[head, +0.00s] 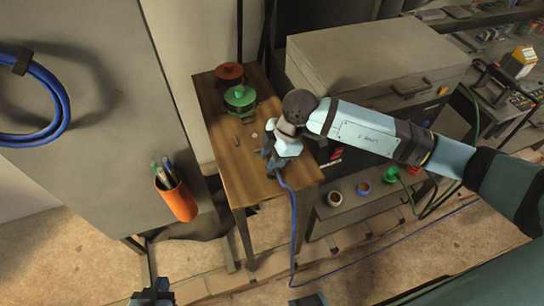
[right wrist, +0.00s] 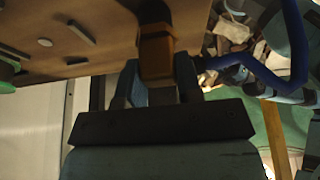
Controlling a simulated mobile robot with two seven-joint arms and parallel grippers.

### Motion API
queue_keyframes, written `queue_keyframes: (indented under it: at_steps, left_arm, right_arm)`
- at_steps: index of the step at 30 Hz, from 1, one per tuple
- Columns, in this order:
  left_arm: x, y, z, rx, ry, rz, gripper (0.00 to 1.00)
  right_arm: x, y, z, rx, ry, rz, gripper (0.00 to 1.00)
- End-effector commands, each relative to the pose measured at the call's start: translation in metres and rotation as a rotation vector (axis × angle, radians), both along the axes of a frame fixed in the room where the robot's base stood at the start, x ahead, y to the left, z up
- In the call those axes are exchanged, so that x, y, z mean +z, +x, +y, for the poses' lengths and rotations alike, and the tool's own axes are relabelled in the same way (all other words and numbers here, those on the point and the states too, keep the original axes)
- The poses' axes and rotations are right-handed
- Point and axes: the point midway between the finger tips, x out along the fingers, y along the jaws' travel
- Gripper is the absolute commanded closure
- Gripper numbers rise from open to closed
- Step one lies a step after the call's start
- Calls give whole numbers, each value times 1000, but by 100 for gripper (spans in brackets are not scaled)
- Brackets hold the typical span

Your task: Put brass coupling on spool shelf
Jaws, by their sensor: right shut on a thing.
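My right gripper (head: 270,160) is over the front part of the wooden table. In the right wrist view, the right gripper (right wrist: 155,85) is shut on a brown-orange block-like piece, the brass coupling (right wrist: 156,50). A blue hose (head: 293,225) hangs down beside this gripper in the head view; whether it joins the coupling is unclear. The coupling is hidden by the gripper in the head view. The spool shelf (head: 345,212) appears to be the low grey shelf holding rolls, right of the table. My left gripper (head: 152,293) is partly in view at the bottom edge; its opening is unclear.
A white roll (head: 334,198) and a blue roll (head: 363,188) lie on the shelf. A grey case (head: 350,60) stands above. An orange pen cup (head: 177,198) is at left.

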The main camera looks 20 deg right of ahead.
Motion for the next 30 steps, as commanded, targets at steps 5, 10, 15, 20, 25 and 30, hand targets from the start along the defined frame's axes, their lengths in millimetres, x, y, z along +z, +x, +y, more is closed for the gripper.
queue_keyframes:
  at_steps: [5,10,15,20,25,30]
  left_arm:
    - [-2,-1,0,0,1,4,100]
    - [-2,-1,0,0,1,4,100]
    - [-1,-1,0,0,1,2,100]
    - [0,0,0,0,0,-1,100]
    - [1,0,0,0,-1,-2,100]
    - [-2,0,0,0,-1,-2,100]
  right_arm:
    - [-1,0,0,0,1,-2,94]
    - [-3,0,0,0,1,-1,65]
    - [-2,0,0,0,1,-1,42]
    - [-2,0,0,0,1,-1,42]
    - [6,1,-3,-1,1,-3,42]
    - [35,2,-15,-2,2,-5,42]
